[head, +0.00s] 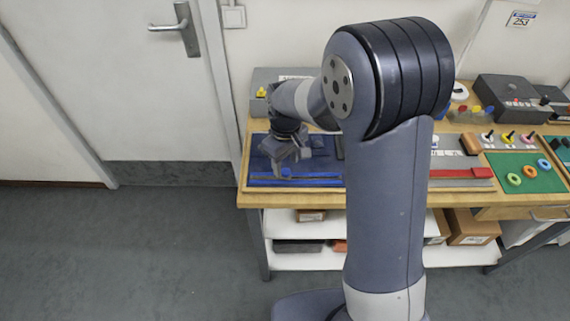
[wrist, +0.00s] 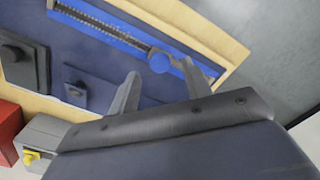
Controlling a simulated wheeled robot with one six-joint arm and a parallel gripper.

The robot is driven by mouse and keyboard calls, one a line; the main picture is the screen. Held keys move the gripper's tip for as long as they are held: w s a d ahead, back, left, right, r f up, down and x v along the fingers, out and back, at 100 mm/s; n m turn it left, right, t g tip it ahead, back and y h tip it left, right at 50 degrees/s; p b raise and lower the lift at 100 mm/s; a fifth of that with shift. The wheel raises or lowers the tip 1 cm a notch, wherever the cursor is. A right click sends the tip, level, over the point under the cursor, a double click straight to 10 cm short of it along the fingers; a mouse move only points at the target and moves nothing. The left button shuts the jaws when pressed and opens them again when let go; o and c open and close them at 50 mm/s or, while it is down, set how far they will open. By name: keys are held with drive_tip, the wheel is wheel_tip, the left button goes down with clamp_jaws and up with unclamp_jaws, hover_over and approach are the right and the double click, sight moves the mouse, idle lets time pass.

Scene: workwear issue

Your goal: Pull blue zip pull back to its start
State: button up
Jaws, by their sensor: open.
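In the head view my gripper (head: 283,158) is low over the blue panel, just behind the blue zip strip (head: 300,181). The pull is not clear there.
Dark plates with knobs (wrist: 18,60) (wrist: 75,90) stand on the blue panel. A grey box with a yellow knob (wrist: 34,155) and a red block (wrist: 8,128) are nearby. A red strip (head: 465,173) and coloured rings (head: 514,179) lie farther right on the bench.

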sight(286, 174)
drive_tip(key=shift+f, duration=1.2)
drive_tip(key=shift+c, duration=0.6)
clamp_jaws()
